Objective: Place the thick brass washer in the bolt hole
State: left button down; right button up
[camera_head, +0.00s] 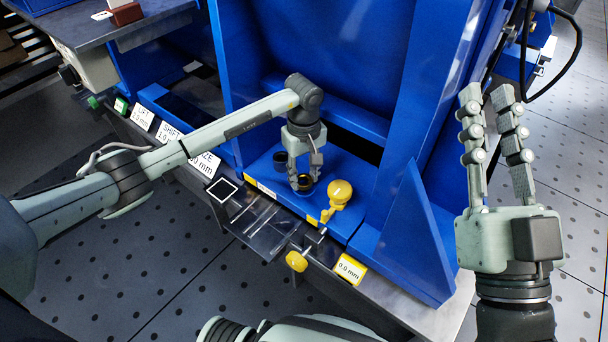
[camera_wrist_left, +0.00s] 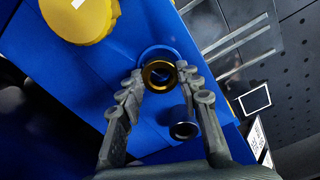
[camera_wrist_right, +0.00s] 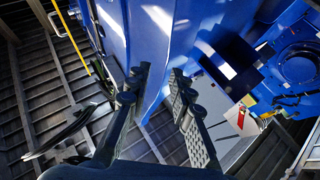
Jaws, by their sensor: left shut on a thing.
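The thick brass washer (camera_wrist_left: 159,75) is a gold ring between the fingertips of my left gripper (camera_wrist_left: 160,82) in the left wrist view. My left gripper is shut on it. Behind the ring is a round blue raised spot (camera_wrist_left: 160,52) on the blue plate, which the washer partly covers; I cannot tell whether they touch. In the head view my left gripper (camera_head: 305,180) points down over the blue base, and the washer is a small dark and gold ring there. The bolt hole itself is not clearly visible. My right gripper (camera_head: 493,140) is open and empty, raised at the right.
Yellow knobs (camera_head: 340,192) (camera_head: 297,261) stand in front. A clear tray (camera_head: 258,225) and a "0.0 mm" label (camera_head: 349,269) are at the front edge. Tall blue walls (camera_head: 318,50) rise behind.

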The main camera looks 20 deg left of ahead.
pick_arm(q)
jog(key=shift+f, duration=0.15)
jog(key=shift+f+b, duration=0.25)
jog(key=shift+b, duration=0.15)
jog(key=shift+f, duration=0.2)
jog(key=c, duration=1)
grip_release()
jog(key=shift+c, duration=0.2)
pick_arm(e)
jog(key=shift+s+d+r+t+y, duration=0.15)
jog(key=shift+s+d+r+t, duration=0.15)
jog(key=shift+r+t, duration=0.2)
jog(key=shift+s+d+r+t+y, duration=0.15)
jog(key=shift+s+r+t, duration=0.15)
jog(key=shift+r+t, duration=0.15)
pick_arm(q)
jog(key=shift+r+p, duration=0.65)
jog(key=shift+r, duration=0.2)
notch_tip(320, 180, up, 12)
jog(key=shift+f+p, duration=0.25)
jog(key=shift+p, duration=0.2)
pick_arm(e)
notch_tip(320, 180, down, 6)
jog(key=w+a+g+h, duration=0.1)
jog(key=w+g, duration=0.1)
jog(key=g, duration=0.2)
jog(key=shift+w+a+r, duration=0.15)
jog(key=shift+w+r, duration=0.05)
